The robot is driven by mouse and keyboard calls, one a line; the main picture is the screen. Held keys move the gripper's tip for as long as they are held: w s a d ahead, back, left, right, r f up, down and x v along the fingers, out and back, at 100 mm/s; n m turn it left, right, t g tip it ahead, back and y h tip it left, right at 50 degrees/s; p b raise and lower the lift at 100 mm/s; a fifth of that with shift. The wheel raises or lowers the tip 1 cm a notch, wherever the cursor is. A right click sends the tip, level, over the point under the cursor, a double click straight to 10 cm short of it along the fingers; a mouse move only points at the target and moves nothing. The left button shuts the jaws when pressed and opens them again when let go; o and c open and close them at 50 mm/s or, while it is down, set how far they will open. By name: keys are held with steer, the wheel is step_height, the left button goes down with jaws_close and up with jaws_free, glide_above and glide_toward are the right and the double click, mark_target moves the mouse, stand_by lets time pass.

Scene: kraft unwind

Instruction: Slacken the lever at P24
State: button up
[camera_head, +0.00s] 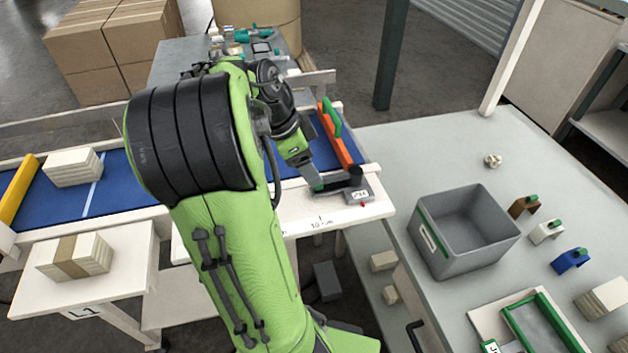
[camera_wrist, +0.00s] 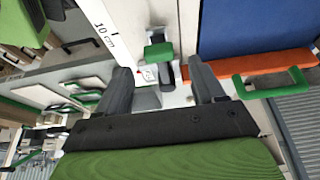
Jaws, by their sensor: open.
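In the wrist view, a small clamp with a green-tipped lever (camera_wrist: 158,52) lies ahead of my gripper (camera_wrist: 160,68). Its pale label (camera_wrist: 148,74) shows between my two dark fingers, but the text is too small to read there. My fingers are apart, one on each side, and I see no contact with the lever. In the head view, the grey clamp block (camera_head: 359,191) with a label sits at the right end of the white bench edge, with my gripper (camera_head: 318,182) beside it. The arm and gripper partly hide the lever there.
An orange bar with a green handle (camera_head: 335,125) stands close behind the clamp, across the blue belt (camera_head: 112,190). It also shows in the wrist view (camera_wrist: 270,84). A grey bin (camera_head: 480,200) and several small coloured clamps stand on the right table. White stacks lie left.

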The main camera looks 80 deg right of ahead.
mark_target(338, 180)
steer(key=x, duration=0.4)
steer(key=shift+b, duration=0.35)
jaws_close()
